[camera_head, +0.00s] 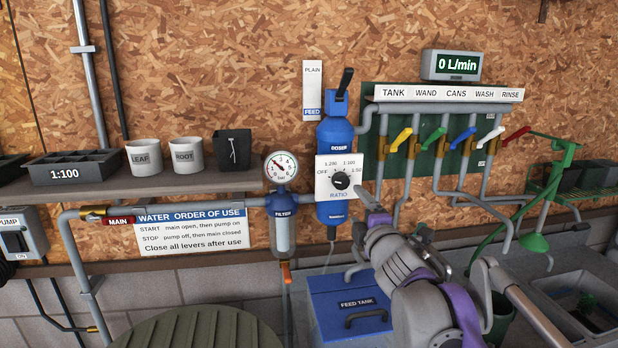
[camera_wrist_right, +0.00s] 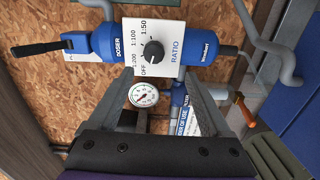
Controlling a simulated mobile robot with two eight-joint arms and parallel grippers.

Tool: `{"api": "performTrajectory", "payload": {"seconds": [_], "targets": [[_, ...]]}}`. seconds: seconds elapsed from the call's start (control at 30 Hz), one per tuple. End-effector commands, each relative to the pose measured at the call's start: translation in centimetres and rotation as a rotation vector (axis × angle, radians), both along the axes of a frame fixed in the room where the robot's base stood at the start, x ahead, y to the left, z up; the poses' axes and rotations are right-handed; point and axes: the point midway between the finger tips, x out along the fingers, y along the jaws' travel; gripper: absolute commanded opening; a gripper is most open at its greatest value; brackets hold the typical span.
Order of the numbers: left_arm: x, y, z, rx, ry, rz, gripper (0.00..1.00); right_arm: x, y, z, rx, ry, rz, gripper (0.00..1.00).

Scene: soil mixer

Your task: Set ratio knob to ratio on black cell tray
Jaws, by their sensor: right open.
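The black cell tray (camera_head: 65,173) stands on the shelf at the left and carries a white 1:100 label. The ratio knob (camera_head: 340,180) is a round black dial on the white plate (camera_head: 324,192) of the blue doser, marked OFF, 1:200, 1:100 and 1:50. I cannot tell for sure where its pointer stands. My right gripper (camera_head: 371,208) is just below and right of the knob in the head view. In the right wrist view, its open, empty fingers (camera_wrist_right: 158,82) point toward the plate, with the knob (camera_wrist_right: 153,50) beyond them, apart from both. My left gripper is not in view.
The blue doser (camera_head: 336,135) has a black lever on top. A pressure gauge (camera_head: 281,167) and blue filter stand left of the plate. Coloured valve levers (camera_head: 433,139) and pipes are to the right. A blue feed tank (camera_head: 345,302) is below.

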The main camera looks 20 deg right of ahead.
Motion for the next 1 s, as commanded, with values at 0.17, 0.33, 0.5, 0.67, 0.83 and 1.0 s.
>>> {"api": "performTrajectory", "payload": {"seconds": [0.17, 0.33, 0.5, 0.67, 0.83, 1.0], "targets": [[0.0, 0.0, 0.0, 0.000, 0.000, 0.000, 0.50, 0.7, -0.2, 0.6, -0.037, -0.006, 0.014, 0.82], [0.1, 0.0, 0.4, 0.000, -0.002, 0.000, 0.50, 2.9, -0.7, 0.7, -0.035, -0.007, 0.013, 0.82], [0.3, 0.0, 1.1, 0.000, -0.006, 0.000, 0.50, 6.1, -1.4, 0.7, -0.034, -0.007, 0.014, 0.82], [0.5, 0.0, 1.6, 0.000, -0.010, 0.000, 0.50, 8.6, -2.0, 0.7, -0.034, -0.007, 0.014, 0.82], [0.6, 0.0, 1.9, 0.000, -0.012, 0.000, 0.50, 10.2, -2.5, 0.6, -0.033, -0.006, 0.012, 0.82], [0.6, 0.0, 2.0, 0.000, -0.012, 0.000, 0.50, 10.8, -2.6, 0.5, -0.033, -0.005, 0.012, 0.82]]}}
